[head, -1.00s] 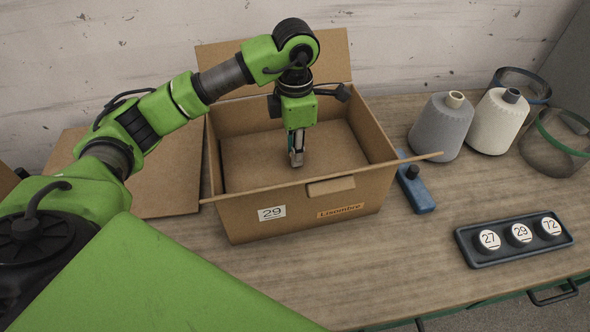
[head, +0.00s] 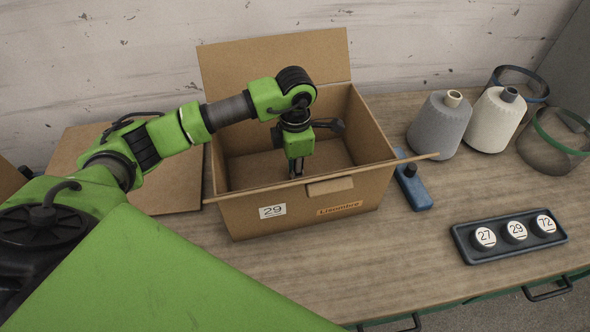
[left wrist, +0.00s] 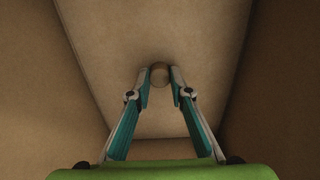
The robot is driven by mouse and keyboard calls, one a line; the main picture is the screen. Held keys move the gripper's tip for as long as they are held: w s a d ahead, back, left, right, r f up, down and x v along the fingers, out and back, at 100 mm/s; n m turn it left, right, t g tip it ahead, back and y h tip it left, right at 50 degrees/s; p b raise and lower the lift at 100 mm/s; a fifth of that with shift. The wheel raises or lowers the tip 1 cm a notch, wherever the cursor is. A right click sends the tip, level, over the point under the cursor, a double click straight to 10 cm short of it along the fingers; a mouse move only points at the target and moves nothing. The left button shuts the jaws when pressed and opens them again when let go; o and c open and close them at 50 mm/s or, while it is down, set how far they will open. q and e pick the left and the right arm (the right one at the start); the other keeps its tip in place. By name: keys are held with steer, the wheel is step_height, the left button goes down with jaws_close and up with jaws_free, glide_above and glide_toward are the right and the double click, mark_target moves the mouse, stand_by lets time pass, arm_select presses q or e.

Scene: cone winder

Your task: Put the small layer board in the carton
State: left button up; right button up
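The open brown carton (head: 240,222), with a label reading 29, stands on the table. My left gripper (head: 297,170) reaches down inside it. In the left wrist view a flat brown panel, which looks like the small layer board (left wrist: 150,30), lies below the gripper between the carton walls. A small round knob sits between the left fingertips (left wrist: 160,80), which appear to close on both sides of it. In the head view the board (head: 340,152) shows low in the carton, partly hidden by the gripper and front wall. My right gripper is not in view.
A larger brown board (head: 178,185) lies left of the carton. A blue tool (head: 413,188) lies right of it. Grey (head: 440,125) and cream (head: 495,120) cones stand behind. A dark tray (head: 510,254) holds three numbered discs.

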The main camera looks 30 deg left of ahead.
arm_select(q)
steer(key=o, duration=0.3)
steer(key=shift+o, duration=0.2)
step_height(320, 180, up, 12)
steer(key=b, duration=0.3)
stand_by(0.5)
